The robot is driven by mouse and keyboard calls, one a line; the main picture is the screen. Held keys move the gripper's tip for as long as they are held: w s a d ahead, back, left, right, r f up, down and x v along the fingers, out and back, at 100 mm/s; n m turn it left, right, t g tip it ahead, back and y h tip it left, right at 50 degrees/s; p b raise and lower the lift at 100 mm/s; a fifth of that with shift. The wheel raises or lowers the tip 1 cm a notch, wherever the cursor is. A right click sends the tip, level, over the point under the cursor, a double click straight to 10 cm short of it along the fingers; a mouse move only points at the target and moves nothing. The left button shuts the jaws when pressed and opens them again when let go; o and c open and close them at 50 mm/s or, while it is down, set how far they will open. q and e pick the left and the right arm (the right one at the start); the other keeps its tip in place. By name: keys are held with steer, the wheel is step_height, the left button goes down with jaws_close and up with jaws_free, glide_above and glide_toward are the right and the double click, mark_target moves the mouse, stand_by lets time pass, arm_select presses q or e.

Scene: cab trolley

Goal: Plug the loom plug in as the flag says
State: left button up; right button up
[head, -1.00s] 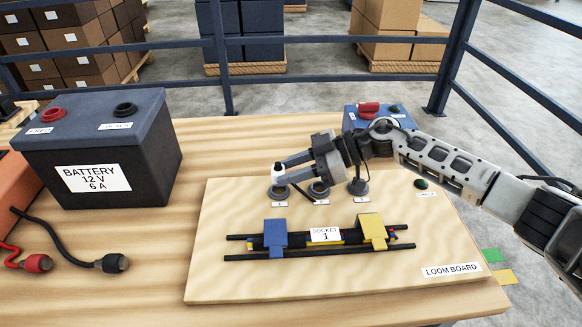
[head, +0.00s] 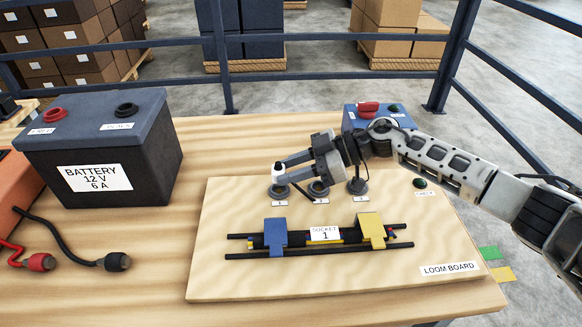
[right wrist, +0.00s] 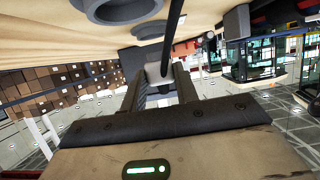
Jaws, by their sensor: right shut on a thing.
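The loom board (head: 220,280) lies on the table. My right gripper (head: 279,173) is shut on the loom plug (head: 278,168), a pale-topped piece, at the left socket. I cannot tell whether the plug is seated. In the right wrist view, the pale plug (right wrist: 159,71) sits between the fingers. My left gripper is out of view.
A blue clamp (head: 275,236) and a yellow clamp (head: 371,230) hold the dark loom. A blue box (head: 392,112) stands behind my right arm. A battery (head: 100,150) and leads with clips (head: 117,262) are left.

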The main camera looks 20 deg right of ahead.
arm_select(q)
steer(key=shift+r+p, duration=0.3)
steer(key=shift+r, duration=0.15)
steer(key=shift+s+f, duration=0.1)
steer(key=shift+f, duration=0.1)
arm_select(e)
steer(key=shift+s+f, duration=0.1)
steer(key=shift+f, duration=0.4)
